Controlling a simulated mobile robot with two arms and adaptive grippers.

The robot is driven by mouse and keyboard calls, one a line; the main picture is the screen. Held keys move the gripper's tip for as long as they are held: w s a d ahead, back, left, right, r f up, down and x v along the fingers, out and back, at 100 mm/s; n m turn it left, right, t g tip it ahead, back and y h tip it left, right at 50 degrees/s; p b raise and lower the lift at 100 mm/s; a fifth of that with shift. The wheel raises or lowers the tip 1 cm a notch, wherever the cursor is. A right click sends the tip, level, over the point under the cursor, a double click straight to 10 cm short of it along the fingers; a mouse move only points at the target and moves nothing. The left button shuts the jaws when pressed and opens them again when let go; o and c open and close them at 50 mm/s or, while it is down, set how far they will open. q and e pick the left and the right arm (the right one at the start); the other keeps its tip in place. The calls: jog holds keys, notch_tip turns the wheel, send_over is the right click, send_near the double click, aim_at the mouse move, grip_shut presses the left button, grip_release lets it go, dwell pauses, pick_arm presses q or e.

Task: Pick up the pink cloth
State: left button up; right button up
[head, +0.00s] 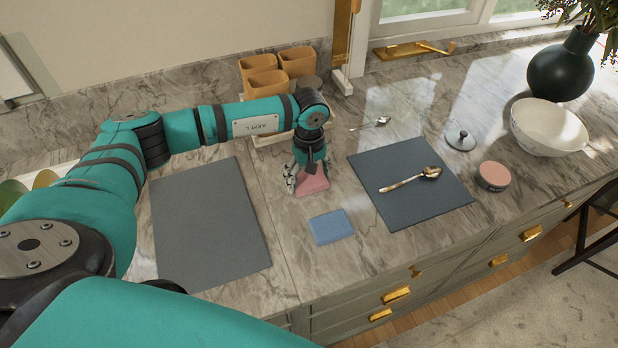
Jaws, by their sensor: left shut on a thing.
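The pink cloth (312,182) is at the middle of the marble counter in the head view. My left gripper (308,183) comes down over it from above and is shut on it. The gripper's fingers cover part of the cloth, and I cannot tell whether the cloth still touches the counter. My right gripper does not show.
A blue cloth (330,227) lies just in front. A dark mat (440,200) with a spoon (412,179) is to the right, a grey mat (208,225) to the left. Brown cups (263,84) stand behind my arm. A pink-lidded tin (493,175) and white bowl (547,128) are further right.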

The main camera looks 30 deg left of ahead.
aim_at(309, 178)
pick_arm(q)
jog(key=shift+r+b, duration=0.4)
jog(key=shift+r, duration=0.05)
notch_tip(309, 178, up, 2)
jog(key=shift+w+r+b, duration=0.1)
jog(key=shift+b, duration=0.75)
jog(key=s+a+b, duration=0.1)
jog(key=s+a, duration=0.1)
jog(key=s, duration=0.2)
jog(key=s+a+r+b, duration=0.1)
jog(key=s+a+b, duration=0.1)
jog(key=s, duration=0.3)
jog(key=s+a+b, duration=0.2)
jog(key=s, duration=0.2)
jog(key=shift+s+a+r, duration=0.15)
jog(key=shift+a+r, duration=0.1)
jog(key=shift+s+a+r, duration=0.2)
jog(key=shift+s+a, duration=0.1)
jog(key=shift+s, duration=0.35)
